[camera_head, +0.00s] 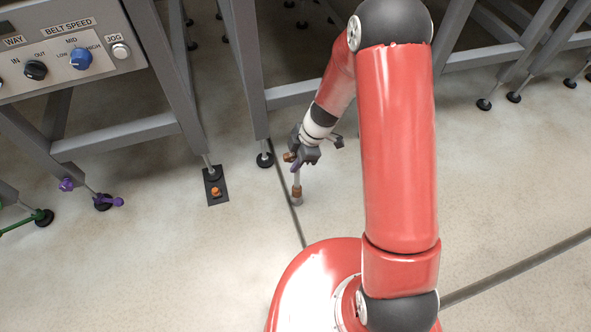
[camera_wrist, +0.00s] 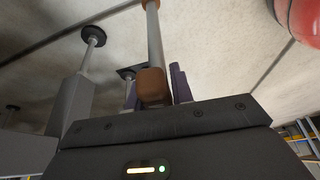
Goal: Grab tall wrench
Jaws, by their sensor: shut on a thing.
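The tall wrench (camera_head: 297,188) has a grey shaft with brown ends. In the head view it hangs below my gripper (camera_head: 296,160), roughly upright, its lower end near or on the floor; I cannot tell if it touches. In the wrist view the brown end of the wrench (camera_wrist: 153,88) sits between the dark purple fingers of my gripper (camera_wrist: 157,84), and its grey shaft (camera_wrist: 154,40) runs away to the top edge. My gripper is shut on the wrench. Part of the brown end is hidden behind the gripper body.
A dark plate (camera_head: 217,186) with an orange knob lies under a frame leg to the left. Purple pieces (camera_head: 110,202) and a green rod (camera_head: 22,224) are by other feet. A control panel (camera_head: 70,45) is at upper left. Floor right of the wrench is clear.

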